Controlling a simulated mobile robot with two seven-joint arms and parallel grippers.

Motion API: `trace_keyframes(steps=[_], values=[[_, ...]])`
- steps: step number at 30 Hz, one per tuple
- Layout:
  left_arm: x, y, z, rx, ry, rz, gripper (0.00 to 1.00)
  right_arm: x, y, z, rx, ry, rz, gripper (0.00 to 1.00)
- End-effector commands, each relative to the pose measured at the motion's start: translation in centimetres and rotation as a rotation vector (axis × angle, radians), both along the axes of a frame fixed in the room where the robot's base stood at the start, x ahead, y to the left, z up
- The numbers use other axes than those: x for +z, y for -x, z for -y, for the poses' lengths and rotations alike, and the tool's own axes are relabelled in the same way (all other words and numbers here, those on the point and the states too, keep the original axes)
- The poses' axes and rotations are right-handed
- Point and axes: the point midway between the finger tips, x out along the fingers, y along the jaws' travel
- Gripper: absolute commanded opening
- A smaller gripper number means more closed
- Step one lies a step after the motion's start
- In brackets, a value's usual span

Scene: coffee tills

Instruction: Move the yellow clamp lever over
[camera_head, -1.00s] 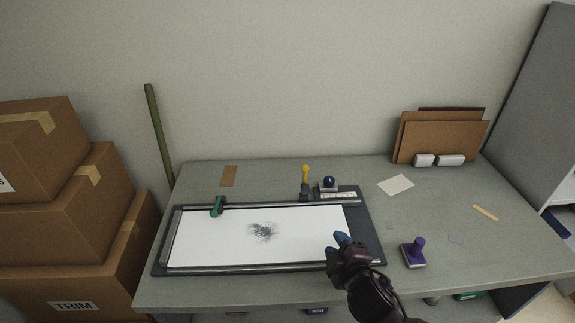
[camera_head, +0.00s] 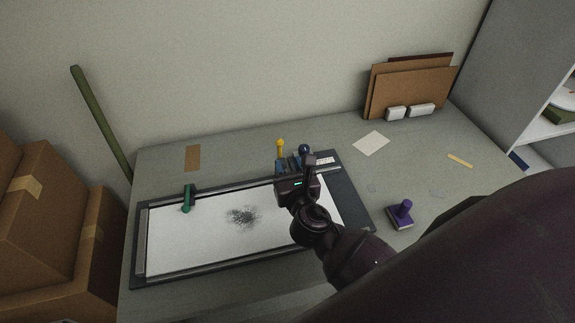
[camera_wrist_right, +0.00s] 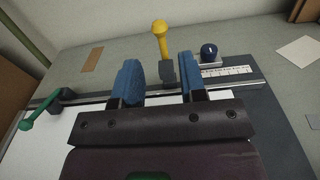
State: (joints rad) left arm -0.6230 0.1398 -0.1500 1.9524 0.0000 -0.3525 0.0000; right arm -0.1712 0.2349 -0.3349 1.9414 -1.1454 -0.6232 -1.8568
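The yellow clamp lever (camera_head: 280,146) stands upright at the back rail of the paper board (camera_head: 136,262). In the right wrist view the lever (camera_wrist_right: 161,40) rises from a dark base beyond and between my fingers. My right gripper (camera_head: 288,165) is over the board's back right part. In the wrist view its two blue fingers (camera_wrist_right: 160,82) are apart, with nothing gripped between them. In the head view the gripper hides the lever's base. My left gripper is not in view.
A green lever (camera_head: 187,198) sits on the rail at left, and a blue knob (camera_head: 304,149) stands just right of the yellow lever. A purple stamp (camera_head: 401,214) is on the table at right. Cardboard boxes (camera_head: 45,205) are stacked left of the table.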

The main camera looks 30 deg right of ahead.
Motion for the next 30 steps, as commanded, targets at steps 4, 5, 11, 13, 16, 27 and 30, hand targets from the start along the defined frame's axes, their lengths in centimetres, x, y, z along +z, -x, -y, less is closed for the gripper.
trace_keyframes(steps=[4, 5, 11, 13, 16, 27, 30], values=[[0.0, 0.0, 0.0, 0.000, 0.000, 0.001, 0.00, 0.0, -0.9, 0.2, 0.000, 0.003, 0.001, 0.38], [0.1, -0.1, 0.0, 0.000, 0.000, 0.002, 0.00, 0.0, -1.2, 0.3, 0.000, 0.002, 0.001, 0.38], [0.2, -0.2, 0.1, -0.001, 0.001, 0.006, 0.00, -0.1, -3.4, 0.8, 0.000, 0.000, 0.001, 0.38], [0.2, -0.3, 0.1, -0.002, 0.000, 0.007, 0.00, -0.1, -4.2, 1.1, 0.000, 0.000, 0.001, 0.38], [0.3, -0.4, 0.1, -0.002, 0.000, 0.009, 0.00, -0.2, -5.3, 1.4, 0.000, -0.001, 0.001, 0.38], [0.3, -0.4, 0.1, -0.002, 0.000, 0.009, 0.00, -0.3, -7.6, 2.0, 0.000, -0.002, 0.001, 0.20], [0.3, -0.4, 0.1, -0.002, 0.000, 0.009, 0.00, -0.3, -7.6, 2.0, 0.000, -0.002, 0.001, 0.12]])
